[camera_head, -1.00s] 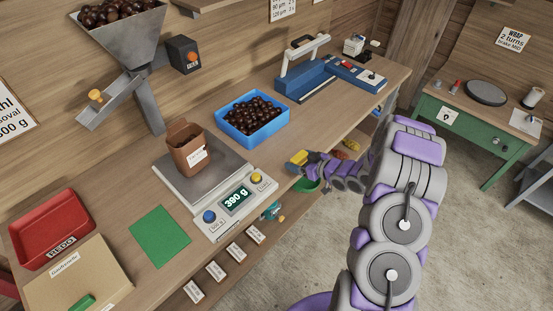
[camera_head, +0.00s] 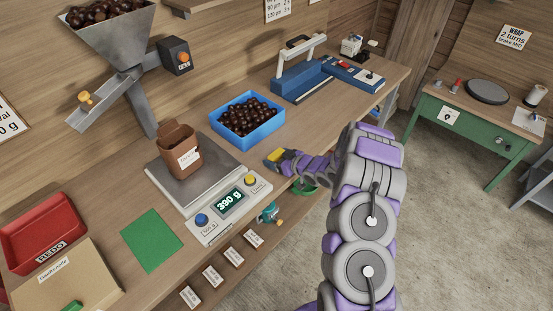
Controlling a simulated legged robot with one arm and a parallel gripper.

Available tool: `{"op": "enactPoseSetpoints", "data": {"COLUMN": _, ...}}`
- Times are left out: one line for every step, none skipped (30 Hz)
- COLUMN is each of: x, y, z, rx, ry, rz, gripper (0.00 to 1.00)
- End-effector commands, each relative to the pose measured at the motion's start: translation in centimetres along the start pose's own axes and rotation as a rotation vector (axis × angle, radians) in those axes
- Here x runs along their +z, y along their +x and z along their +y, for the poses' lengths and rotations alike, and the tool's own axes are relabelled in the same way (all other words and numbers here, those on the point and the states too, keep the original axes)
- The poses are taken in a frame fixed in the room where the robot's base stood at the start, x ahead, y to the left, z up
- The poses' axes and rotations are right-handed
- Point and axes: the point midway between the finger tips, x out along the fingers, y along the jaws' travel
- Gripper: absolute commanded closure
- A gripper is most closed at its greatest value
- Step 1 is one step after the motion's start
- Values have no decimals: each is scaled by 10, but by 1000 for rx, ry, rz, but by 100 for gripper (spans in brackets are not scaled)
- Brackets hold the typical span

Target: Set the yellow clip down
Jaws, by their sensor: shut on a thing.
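My gripper (camera_head: 275,159) is at the front part of the bench, to the right of the scale and in front of the blue chestnut crate. It is shut on the yellow clip (camera_head: 275,155), a small yellow block at its tip. The clip is very near the bench top (camera_head: 318,122); I cannot tell whether it touches. My purple and grey arm reaches in from the right and hides part of the bench edge.
A scale (camera_head: 203,189) reading 390 g bears an open brown bag (camera_head: 178,157). The blue crate (camera_head: 268,137) of chestnuts stands behind my gripper, and a blue sealer (camera_head: 303,84) farther back. A green mat (camera_head: 151,240) and red tray (camera_head: 42,226) lie left.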

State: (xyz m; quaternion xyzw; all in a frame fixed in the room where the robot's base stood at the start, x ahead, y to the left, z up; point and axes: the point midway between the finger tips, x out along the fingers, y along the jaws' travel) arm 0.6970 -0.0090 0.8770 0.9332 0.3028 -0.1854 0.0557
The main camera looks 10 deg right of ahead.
Motion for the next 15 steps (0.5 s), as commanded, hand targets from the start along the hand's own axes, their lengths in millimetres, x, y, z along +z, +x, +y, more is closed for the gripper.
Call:
{"op": "enactPoseSetpoints", "data": {"x": 0, "y": 0, "z": -2, "rx": -1, "ry": 0, "rz": -2, "gripper": 56}}
{"op": "enactPoseSetpoints", "data": {"x": -1, "y": 1, "z": -2, "rx": -1, "ry": -1, "rz": -3, "gripper": 56}}
{"op": "enactPoseSetpoints", "data": {"x": -1, "y": 2, "z": -3, "rx": 0, "ry": -2, "rz": -4, "gripper": 56}}
{"op": "enactPoseSetpoints", "data": {"x": -1, "y": 2, "z": -4, "rx": 0, "ry": -3, "rz": -4, "gripper": 56}}
{"op": "enactPoseSetpoints", "data": {"x": -1, "y": 2, "z": -4, "rx": 0, "ry": -3, "rz": -4, "gripper": 56}}
{"op": "enactPoseSetpoints", "data": {"x": -1, "y": 3, "z": -4, "rx": 0, "ry": -3, "rz": -4, "gripper": 20}}
{"op": "enactPoseSetpoints", "data": {"x": -1, "y": 3, "z": -4, "rx": 0, "ry": -3, "rz": -4, "gripper": 17}}
{"op": "enactPoseSetpoints", "data": {"x": -1, "y": 2, "z": -4, "rx": 0, "ry": -3, "rz": -3, "gripper": 14}}
{"op": "enactPoseSetpoints", "data": {"x": -1, "y": 2, "z": -3, "rx": 0, "ry": -3, "rz": -3, "gripper": 10}}
{"op": "enactPoseSetpoints", "data": {"x": -1, "y": 1, "z": -2, "rx": 0, "ry": -2, "rz": -2, "gripper": 7}}
{"op": "enactPoseSetpoints", "data": {"x": -1, "y": 1, "z": -1, "rx": -1, "ry": -1, "rz": -1, "gripper": 5}}
{"op": "enactPoseSetpoints", "data": {"x": 0, "y": 0, "z": -1, "rx": -1, "ry": -1, "rz": 0, "gripper": 1}}
{"op": "enactPoseSetpoints", "data": {"x": 0, "y": 0, "z": 0, "rx": -1, "ry": 0, "rz": 0, "gripper": 0}}
{"op": "enactPoseSetpoints", "data": {"x": 0, "y": 0, "z": 0, "rx": -1, "ry": 0, "rz": 1, "gripper": 0}}
{"op": "enactPoseSetpoints", "data": {"x": 0, "y": -1, "z": 1, "rx": -1, "ry": 2, "rz": 1, "gripper": 0}}
